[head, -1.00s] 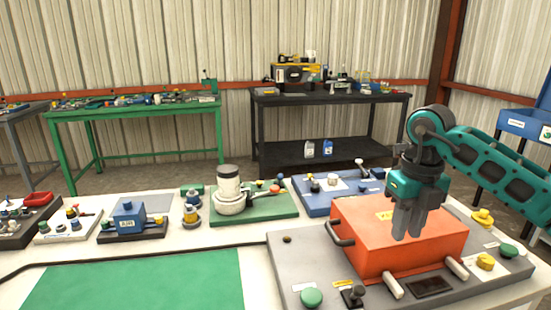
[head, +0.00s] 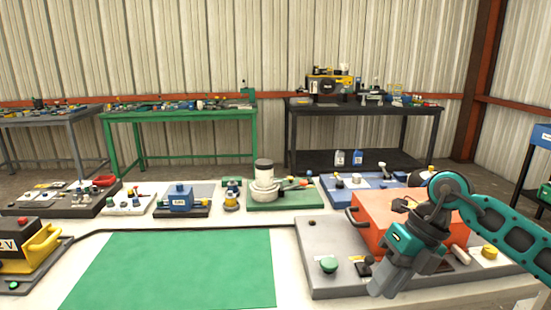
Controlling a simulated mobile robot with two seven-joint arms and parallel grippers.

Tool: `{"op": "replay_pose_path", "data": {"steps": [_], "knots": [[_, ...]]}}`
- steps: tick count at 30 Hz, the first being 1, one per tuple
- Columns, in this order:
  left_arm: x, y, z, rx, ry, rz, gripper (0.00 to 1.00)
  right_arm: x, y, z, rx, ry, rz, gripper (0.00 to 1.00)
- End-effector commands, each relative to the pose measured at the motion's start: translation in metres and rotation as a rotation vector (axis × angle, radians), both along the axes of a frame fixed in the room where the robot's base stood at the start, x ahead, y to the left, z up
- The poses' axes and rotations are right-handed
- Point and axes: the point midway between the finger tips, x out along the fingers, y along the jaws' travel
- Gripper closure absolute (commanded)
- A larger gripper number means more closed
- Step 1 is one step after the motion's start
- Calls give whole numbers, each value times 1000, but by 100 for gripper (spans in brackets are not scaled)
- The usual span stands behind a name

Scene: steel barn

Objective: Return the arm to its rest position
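My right arm, teal and dark grey, comes in from the right edge. Its gripper (head: 385,283) points down and to the left over the front of the grey panel (head: 318,258). The grey fingers lie close together in the picture, and I cannot tell if there is a gap between them. I see no object held in them. Behind the gripper, the orange box (head: 376,212) sits on the grey panel, partly hidden by the arm. My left gripper is not in view.
A green mat (head: 175,268) lies clear on the white table, left of the panel. A green button (head: 329,264) and a black knob (head: 364,267) are close to the gripper. Several small devices line the table's back, including a blue box (head: 180,198). A yellow-black unit (head: 38,245) stands at far left.

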Motion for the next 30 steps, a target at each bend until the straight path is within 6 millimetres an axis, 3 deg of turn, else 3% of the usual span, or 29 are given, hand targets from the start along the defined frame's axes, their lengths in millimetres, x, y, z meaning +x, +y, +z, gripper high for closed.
{"op": "replay_pose_path", "data": {"steps": [3,6,9,13,17,20,23,25,30], "knots": [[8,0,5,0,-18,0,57,-23,64,-16,291,45,35,73],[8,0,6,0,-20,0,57,-41,114,-13,578,91,4,73],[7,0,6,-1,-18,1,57,-53,150,-1,870,145,-98,73],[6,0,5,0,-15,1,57,-53,168,14,1206,225,-330,73],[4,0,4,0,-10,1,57,-40,157,12,1466,313,-665,73],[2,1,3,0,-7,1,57,-31,133,-10,1595,388,-982,73],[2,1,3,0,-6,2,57,-31,101,-51,1649,469,-1335,73],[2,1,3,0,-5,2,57,-40,79,-89,1641,533,-1596,73],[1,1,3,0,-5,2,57,-94,36,-181,1479,686,-2157,73]]}}
